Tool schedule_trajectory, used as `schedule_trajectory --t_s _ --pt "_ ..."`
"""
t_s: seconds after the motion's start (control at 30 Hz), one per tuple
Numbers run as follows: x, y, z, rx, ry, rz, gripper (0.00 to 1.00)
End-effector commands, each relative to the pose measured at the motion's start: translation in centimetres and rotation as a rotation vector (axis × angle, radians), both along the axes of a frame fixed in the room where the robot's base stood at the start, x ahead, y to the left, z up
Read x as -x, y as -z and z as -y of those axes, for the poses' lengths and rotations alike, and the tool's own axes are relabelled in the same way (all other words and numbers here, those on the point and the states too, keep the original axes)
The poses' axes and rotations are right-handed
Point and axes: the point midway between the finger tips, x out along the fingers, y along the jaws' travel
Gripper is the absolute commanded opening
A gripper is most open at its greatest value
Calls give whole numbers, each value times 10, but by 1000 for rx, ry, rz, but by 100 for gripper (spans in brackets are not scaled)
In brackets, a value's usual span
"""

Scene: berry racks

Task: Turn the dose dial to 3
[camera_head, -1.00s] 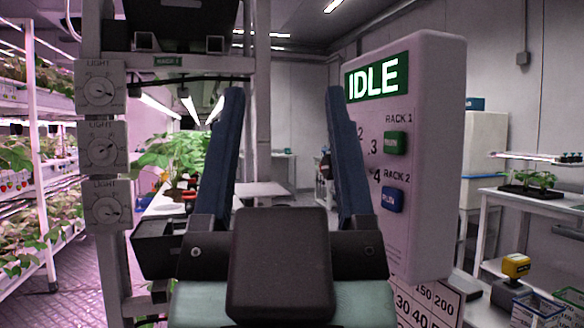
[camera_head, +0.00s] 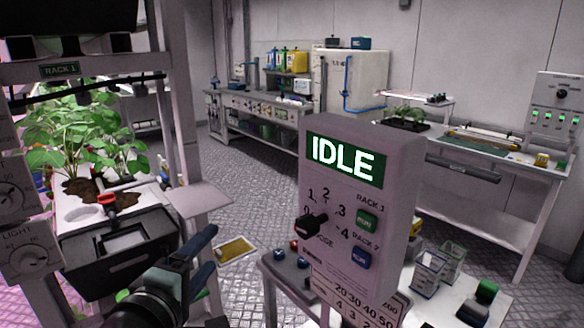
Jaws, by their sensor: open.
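The dose dial (camera_head: 313,228) is a black knob on the lower left of the front of a pale control box (camera_head: 405,160). Numbers 0 to 4 are printed in an arc around it. I cannot tell for sure which number it points at. A green screen (camera_head: 345,160) above it reads IDLE. My gripper (camera_head: 211,250) is at the lower left of the view, with two dark blue fingers apart and nothing seen between them. It is left of the dial and lower in the picture, clear of the box.
A green button (camera_head: 366,220) and a blue button (camera_head: 359,258) sit right of the dial. A rack post (camera_head: 172,100) and a black-fronted plant tray (camera_head: 118,250) stand at left.

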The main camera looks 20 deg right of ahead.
Motion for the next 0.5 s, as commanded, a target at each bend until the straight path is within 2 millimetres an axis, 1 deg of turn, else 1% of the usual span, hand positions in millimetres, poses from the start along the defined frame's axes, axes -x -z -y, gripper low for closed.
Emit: schedule_trajectory --t_s 0.03,0.17,0.27,0.4,0.5 --pt "2 -11 0 89 29 -98 68" --pt "15 -6 7 334 109 -350 68" --pt "29 -9 11 520 165 -541 68" --pt "54 -24 14 773 246 -797 68" --pt "71 -37 14 930 301 -952 68"
